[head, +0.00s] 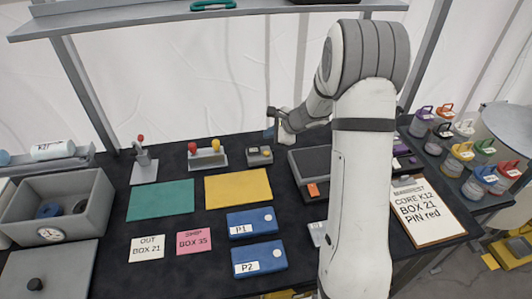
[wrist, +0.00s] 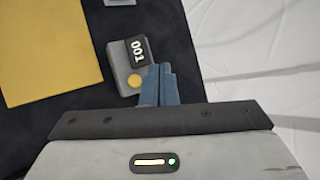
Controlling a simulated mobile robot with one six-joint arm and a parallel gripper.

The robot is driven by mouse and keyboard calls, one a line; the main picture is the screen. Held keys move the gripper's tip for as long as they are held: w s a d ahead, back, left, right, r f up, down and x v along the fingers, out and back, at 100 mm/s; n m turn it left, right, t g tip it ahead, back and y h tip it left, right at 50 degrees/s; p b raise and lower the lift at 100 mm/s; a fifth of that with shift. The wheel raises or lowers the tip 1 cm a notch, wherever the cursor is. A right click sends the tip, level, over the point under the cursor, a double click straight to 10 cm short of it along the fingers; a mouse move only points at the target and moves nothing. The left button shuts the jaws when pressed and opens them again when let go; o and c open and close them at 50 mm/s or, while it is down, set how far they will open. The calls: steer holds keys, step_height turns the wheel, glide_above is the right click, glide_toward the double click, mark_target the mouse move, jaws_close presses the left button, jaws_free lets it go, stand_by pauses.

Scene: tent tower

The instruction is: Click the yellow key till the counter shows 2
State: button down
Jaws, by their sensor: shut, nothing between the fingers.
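The counter (head: 260,156) is a small grey box with a dark display at the back of the black table. My gripper (head: 269,134) is above the counter in the head view. In the wrist view its blue fingers (wrist: 160,70) are shut with nothing between them, right beside the yellow key. Whether they touch the counter cannot be told.
A stand with red and yellow knobs (head: 207,157) is left of the counter. A yellow mat (head: 238,189) lies in front. A dark scale-like tray (head: 311,168) stands to the right. A metal shelf (head: 150,17) runs overhead.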

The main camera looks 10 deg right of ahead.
steer(key=s+a+r+n+g+h, duration=0.1)
steer(key=s+a+r+n+g, duration=0.15)
steer(key=s+r+n, duration=0.5)
steer(key=s+a+r+n+g, duration=0.1)
steer(key=s+a+r+n, duration=0.25)
steer(key=s, duration=0.65)
steer(key=s+d+r+n+h, duration=0.1)
steer(key=s+d+n+h, duration=0.1)
steer(key=s, duration=0.7)
steer(key=s+d+r+n+h, duration=0.2)
steer(key=s+n, duration=0.3)
steer(key=s, duration=0.4)
steer(key=shift+d+r+n+h, duration=0.3)
steer(key=shift+d+h, duration=0.25)
steer(key=shift+h, duration=0.05)
